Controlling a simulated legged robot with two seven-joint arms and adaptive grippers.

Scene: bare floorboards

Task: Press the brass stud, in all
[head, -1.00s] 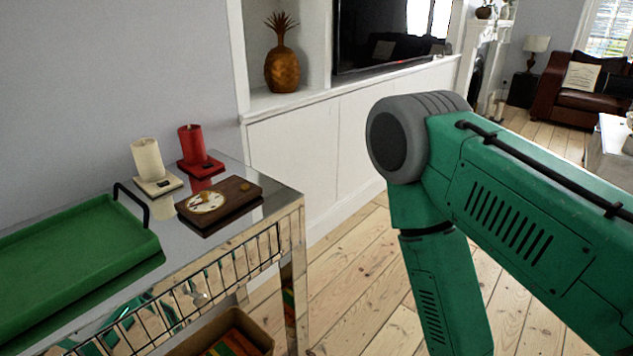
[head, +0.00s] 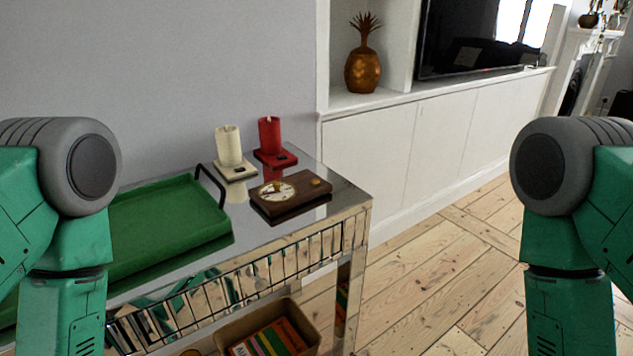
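The brass stud (head: 316,182) is a small round knob on the right part of a dark wooden block (head: 292,205). A round cream dial (head: 277,191) with a gold rim sits on the same block, to the stud's left. The block lies on the mirrored cart top near its right end. Both my green arms show at the left and right edges of the head view, with their lower parts running out of the bottom of the picture. Neither gripper is in view. Nothing touches the block or covers the stud.
A cream candle (head: 229,147) and a red candle (head: 270,136) stand on small bases behind the block. A green tray (head: 165,222) with a dark handle lies left of it. The cart top (head: 262,232) has a mirrored edge. A box (head: 300,318) of books sits below. Floor at right is clear.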

